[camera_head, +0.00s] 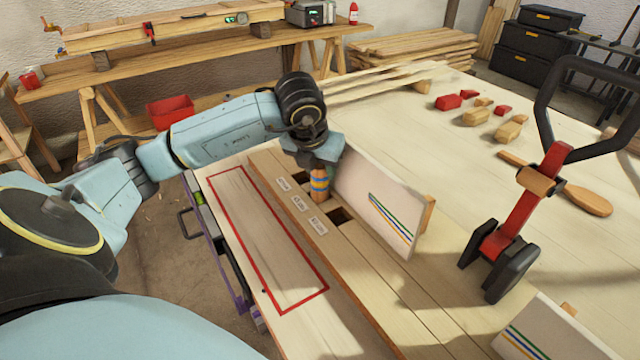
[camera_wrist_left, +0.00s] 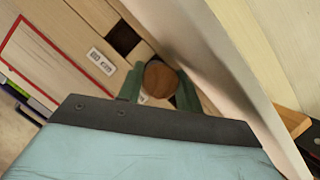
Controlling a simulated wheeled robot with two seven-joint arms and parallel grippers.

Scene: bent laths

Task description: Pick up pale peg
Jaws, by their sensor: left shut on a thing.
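In the left wrist view the peg's round brown top (camera_wrist_left: 160,78) sits between the two green fingers of the left gripper (camera_wrist_left: 159,88). The top looks mid-brown; how pale the peg is overall I cannot tell. The peg's lower end is hidden, so I cannot tell if it is in a hole. A dark square hole (camera_head: 341,215) shows beside it. My right gripper is not in view.
A white striped panel (camera_head: 375,195) stands close to the right of the gripper. A second panel (camera_head: 545,330) stands at front right. A red and black clamp-like tool (camera_head: 518,205) stands on the right. A red-outlined empty area (camera_head: 262,240) lies left of the strip.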

